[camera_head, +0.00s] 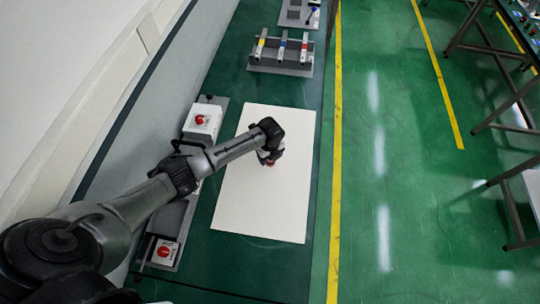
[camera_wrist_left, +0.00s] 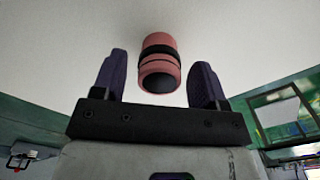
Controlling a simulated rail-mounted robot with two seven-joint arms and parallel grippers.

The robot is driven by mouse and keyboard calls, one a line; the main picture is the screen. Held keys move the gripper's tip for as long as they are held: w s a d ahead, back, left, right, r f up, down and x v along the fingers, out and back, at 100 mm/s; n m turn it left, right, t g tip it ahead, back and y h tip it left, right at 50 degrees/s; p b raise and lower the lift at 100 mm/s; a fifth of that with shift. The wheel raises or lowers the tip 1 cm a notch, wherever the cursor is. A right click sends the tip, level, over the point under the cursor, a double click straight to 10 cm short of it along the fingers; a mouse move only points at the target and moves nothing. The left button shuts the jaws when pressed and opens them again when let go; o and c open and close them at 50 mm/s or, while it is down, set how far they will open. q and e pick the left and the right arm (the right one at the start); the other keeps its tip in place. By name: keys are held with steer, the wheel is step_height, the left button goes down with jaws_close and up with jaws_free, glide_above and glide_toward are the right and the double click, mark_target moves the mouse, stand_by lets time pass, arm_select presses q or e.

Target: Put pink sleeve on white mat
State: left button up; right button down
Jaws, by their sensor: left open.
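The pink sleeve (camera_wrist_left: 159,62) is a short pink cylinder with black bands and a dark open end. It is on the white mat (camera_head: 262,205), and the mat's surface also fills the background of the left wrist view (camera_wrist_left: 240,40). In the head view only a small reddish part of the sleeve (camera_head: 270,163) shows below my gripper. My left gripper (camera_wrist_left: 158,80) is open, with one dark finger on each side of the sleeve and visible gaps between. In the head view my left gripper (camera_head: 270,156) is over the middle of the mat. My right gripper is not in view.
A box with a red button (camera_head: 201,120) stands left of the mat, and another red-knobbed box (camera_head: 165,252) is at lower left. A rack with coloured-label parts (camera_head: 281,55) stands beyond the mat. Most of the mat is bare.

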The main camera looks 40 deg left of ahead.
arm_select(q)
steer(key=shift+r, duration=0.55)
step_height(320, 180, up, 11)
steer(key=s+d+f+n+t+h, duration=0.1)
steer(key=s+d+f+n, duration=0.2)
steer(key=s+d, duration=0.35)
steer(key=s+d+f+n, duration=0.3)
steer(key=s+d+n, duration=0.15)
steer(key=s, duration=0.35)
steer(key=s+r+n+t, duration=0.1)
steer(key=s+r+n, duration=0.1)
steer(key=s+n, duration=0.4)
steer(key=s+r+n+t, duration=0.1)
steer(key=s+r+n, duration=0.2)
steer(key=s+n, duration=0.3)
steer(key=s, duration=0.5)
steer(key=shift+t+y, duration=0.3)
steer(key=shift+y, duration=0.1)
steer(key=shift+w+d+r, duration=0.1)
